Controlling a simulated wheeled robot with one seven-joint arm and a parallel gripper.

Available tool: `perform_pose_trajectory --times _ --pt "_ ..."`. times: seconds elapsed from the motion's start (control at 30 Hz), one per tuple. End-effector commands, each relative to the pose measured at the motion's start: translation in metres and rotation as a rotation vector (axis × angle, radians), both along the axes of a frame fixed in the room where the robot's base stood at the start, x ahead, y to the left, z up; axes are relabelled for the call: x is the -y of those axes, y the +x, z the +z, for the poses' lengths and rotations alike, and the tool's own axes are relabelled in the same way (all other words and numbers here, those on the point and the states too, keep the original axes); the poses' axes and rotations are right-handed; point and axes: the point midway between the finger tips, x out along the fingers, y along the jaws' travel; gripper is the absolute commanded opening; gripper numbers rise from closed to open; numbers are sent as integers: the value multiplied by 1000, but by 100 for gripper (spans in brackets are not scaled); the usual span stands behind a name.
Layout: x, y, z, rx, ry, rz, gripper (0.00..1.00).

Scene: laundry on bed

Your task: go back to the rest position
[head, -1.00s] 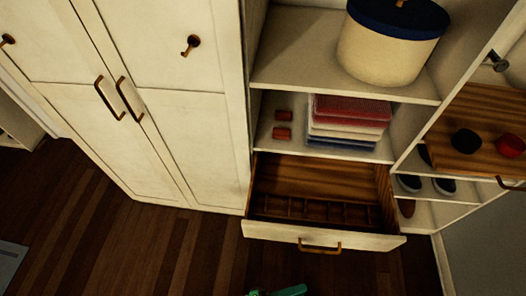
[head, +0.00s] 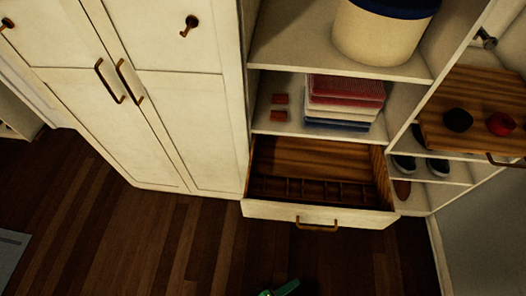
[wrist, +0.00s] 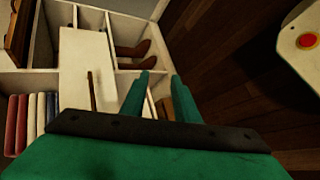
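My gripper (head: 280,289) shows only as a green bit at the bottom edge of the head view, over the dark floor and in front of the open drawer. In the wrist view its two green fingers (wrist: 163,76) are apart with nothing between them. The drawer (head: 318,213) is pulled out below the shelves, and its divided inside looks empty. Its white front with a brown handle appears beyond the fingers in the wrist view (wrist: 82,65).
A folded stack (head: 345,102) and two small red boxes (head: 279,116) lie on the shelf above the drawer. A round bin (head: 380,35) stands higher. A wooden tray (head: 480,90) and shoes (head: 437,168) are at right.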

Motion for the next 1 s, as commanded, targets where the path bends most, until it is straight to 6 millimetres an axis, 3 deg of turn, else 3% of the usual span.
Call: perform_pose_trajectory --times 0.17,0.27,0.33,0.47,0.53,0.73,0.87,1.0 --pt "-32 -13 -14 54 301 85 28" --pt "-58 -15 -4 137 495 134 28" --pt "-75 -13 13 215 621 164 28" --pt "-98 -6 64 399 830 203 28" --pt "-105 0 101 517 927 218 28" --pt "-101 10 204 832 1100 236 28" --pt "-94 12 243 949 1141 238 28" --pt "-91 13 257 995 1153 237 28"
